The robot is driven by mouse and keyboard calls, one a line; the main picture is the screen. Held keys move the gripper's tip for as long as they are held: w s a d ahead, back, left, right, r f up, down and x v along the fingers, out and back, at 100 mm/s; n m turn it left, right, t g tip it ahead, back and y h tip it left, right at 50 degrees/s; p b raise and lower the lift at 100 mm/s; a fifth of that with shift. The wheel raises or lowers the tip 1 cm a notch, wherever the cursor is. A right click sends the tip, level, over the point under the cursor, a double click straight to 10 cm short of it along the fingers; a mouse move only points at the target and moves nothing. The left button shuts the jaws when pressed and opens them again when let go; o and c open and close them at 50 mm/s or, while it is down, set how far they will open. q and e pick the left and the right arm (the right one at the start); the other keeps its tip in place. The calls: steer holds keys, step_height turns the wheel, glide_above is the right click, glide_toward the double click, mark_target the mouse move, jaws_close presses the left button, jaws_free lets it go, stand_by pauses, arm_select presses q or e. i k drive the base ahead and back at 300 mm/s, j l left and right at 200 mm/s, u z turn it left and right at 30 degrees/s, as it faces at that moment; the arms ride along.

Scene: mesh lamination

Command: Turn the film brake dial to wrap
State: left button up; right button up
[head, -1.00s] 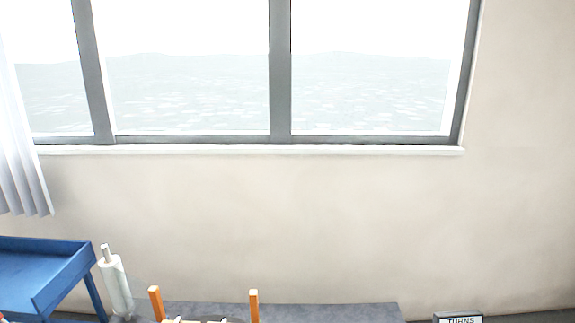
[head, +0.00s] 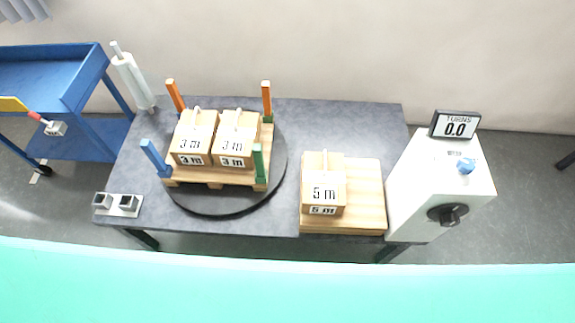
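A white cabinet (head: 412,192) stands at the right end of the grey table. A round black dial (head: 447,215) with a raised grip is on its front face. A blue knob (head: 465,166) sits on its top. I see no readable label by either one, so I cannot tell which is the film brake dial or its setting. A display (head: 455,125) on the cabinet reads "TURNS 0.0". Neither of my grippers is in view.
On the grey table (head: 330,118), a black turntable (head: 222,207) bears a pallet with two "3 m" boxes and coloured corner posts. A "5 m" box (head: 323,184) sits on a wooden board. A film roll (head: 133,80) stands at the back left, near a blue cart (head: 40,72).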

mark_target(465, 165)
steer(key=z, duration=1.35)
